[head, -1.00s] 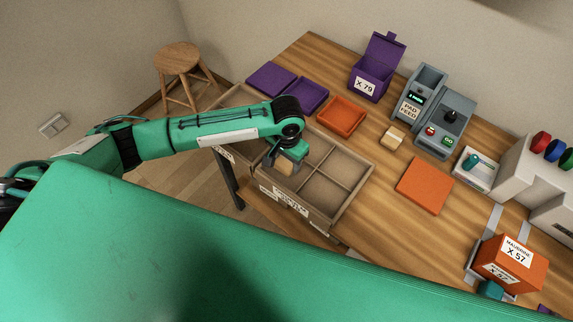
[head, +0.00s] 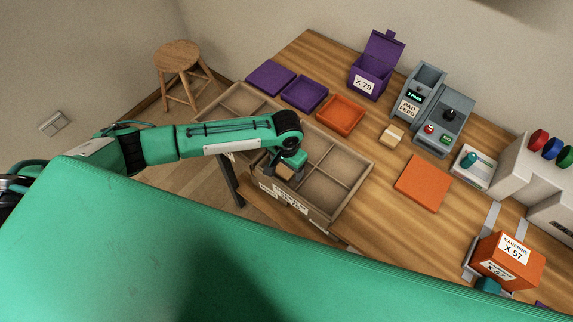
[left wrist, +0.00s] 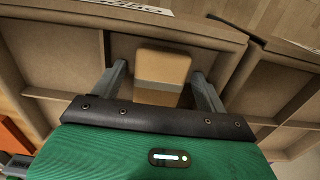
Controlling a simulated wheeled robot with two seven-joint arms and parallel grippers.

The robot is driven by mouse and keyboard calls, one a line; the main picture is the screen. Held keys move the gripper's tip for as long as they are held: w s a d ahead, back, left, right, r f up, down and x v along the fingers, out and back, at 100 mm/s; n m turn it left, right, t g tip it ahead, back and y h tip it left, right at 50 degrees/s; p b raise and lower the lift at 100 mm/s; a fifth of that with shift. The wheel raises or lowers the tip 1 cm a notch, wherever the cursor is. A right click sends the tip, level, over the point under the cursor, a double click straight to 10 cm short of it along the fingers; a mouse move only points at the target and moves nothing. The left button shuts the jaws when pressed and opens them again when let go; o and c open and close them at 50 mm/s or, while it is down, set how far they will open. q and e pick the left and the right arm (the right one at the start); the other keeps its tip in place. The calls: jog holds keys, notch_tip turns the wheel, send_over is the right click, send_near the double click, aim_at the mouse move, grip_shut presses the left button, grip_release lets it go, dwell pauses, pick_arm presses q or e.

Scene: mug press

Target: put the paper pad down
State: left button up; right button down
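The paper pad (left wrist: 161,65) is a small tan block with a grey band. In the left wrist view it stands between the two fingers of my left gripper (left wrist: 160,84), with a narrow gap visible on its left side. The fingers look spread wider than the pad. In the head view the pad (head: 284,172) is at the near-left compartment of a divided cardboard tray (head: 342,207), partly hidden by the gripper (head: 289,166). Whether it rests on the compartment floor is hard to tell. My right gripper is not in view.
Another small tan pad (head: 392,135) lies before the grey pad-feed machine (head: 408,107). An orange tray (head: 340,114), purple trays, an orange panel (head: 422,183), a purple box (head: 371,82) and an orange box (head: 509,262) stand on the wooden table. Other tray compartments are empty.

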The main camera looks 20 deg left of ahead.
aim_at(286, 168)
pick_arm(q)
jog(key=shift+r, duration=0.5)
notch_tip(286, 168, up, 11)
jog(key=b, duration=0.1)
jog(key=shift+r+b, duration=0.2)
jog(key=shift+b, duration=0.15)
